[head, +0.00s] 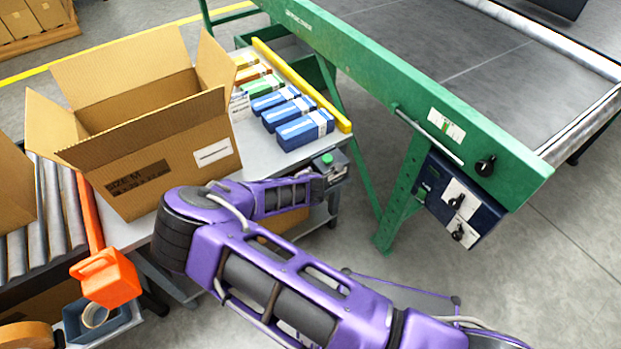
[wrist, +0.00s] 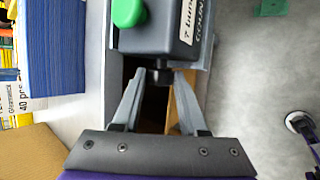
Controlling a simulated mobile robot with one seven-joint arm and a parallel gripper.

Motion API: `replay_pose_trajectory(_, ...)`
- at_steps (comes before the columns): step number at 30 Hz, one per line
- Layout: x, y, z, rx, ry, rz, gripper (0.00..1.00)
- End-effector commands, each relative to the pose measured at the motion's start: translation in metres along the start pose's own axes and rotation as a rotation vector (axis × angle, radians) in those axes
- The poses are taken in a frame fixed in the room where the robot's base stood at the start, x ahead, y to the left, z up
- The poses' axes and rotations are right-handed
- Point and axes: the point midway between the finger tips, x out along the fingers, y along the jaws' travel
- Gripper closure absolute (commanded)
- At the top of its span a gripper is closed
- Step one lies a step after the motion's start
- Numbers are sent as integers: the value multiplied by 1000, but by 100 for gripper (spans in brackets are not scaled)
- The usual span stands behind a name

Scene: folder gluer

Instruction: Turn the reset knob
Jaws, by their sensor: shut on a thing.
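A small dark grey control box (head: 333,166) with a green button (head: 327,159) stands at the table's front right corner. In the wrist view the box (wrist: 160,35) fills the top middle, with its green button (wrist: 128,12) and a partly cut-off white label (wrist: 189,22). A small black knob (wrist: 158,76) sits on the box face towards me. My gripper (wrist: 160,82) has its two fingers on either side of this knob and is shut on it. In the head view my gripper (head: 320,185) reaches the box from the front, and the knob is hidden there.
An open cardboard box (head: 150,155) stands on the table (head: 240,158), left of my arm. Several small cartons lie beside a yellow rail (head: 300,85). A green-framed conveyor (head: 400,80) with dark knobs stands right.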

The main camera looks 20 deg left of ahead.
Motion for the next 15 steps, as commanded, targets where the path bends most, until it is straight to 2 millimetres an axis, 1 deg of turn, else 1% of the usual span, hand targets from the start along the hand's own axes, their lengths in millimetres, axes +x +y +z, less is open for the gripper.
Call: replay_pose_trajectory(15,3,-8,-3,167,5,414,100)
